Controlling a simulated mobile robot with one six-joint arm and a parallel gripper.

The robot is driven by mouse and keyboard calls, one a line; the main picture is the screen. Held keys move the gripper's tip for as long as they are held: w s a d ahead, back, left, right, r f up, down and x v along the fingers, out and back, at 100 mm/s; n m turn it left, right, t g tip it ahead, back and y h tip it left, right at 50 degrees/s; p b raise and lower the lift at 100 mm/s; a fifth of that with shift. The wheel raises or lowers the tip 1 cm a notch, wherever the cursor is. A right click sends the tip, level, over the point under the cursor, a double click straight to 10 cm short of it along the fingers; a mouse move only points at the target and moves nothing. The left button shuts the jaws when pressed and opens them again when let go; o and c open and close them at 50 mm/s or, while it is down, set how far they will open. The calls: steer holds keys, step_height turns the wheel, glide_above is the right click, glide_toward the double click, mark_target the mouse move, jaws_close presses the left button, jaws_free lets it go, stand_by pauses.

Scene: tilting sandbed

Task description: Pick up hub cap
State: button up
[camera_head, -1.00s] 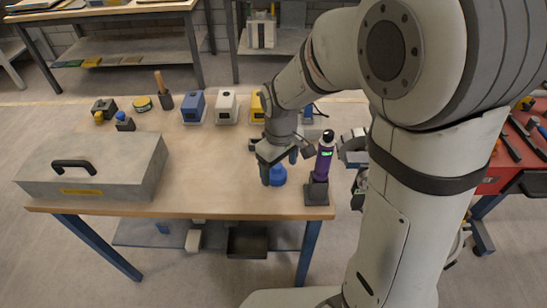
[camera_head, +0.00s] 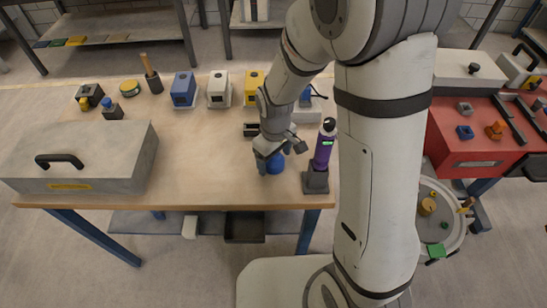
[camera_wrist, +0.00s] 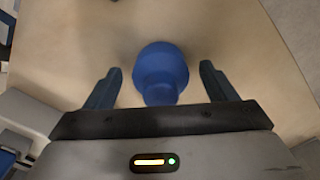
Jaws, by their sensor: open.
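A blue round, stepped piece, apparently the hub cap (camera_head: 275,164), stands on the wooden workbench near its front edge. In the wrist view the hub cap (camera_wrist: 160,70) sits between the two fingers, with a gap on each side. My gripper (camera_head: 274,158) points down over it in the head view and partly hides it. The gripper also shows in the wrist view (camera_wrist: 161,75), open, with nothing held.
A purple bottle in a dark stand (camera_head: 316,182) is close to the gripper's right. A grey case (camera_head: 105,150) fills the bench's left. Blue, white and yellow (camera_head: 254,86) blocks line the back. The bench middle is clear.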

steer(key=c, duration=1.1)
steer(key=shift+o, duration=0.2)
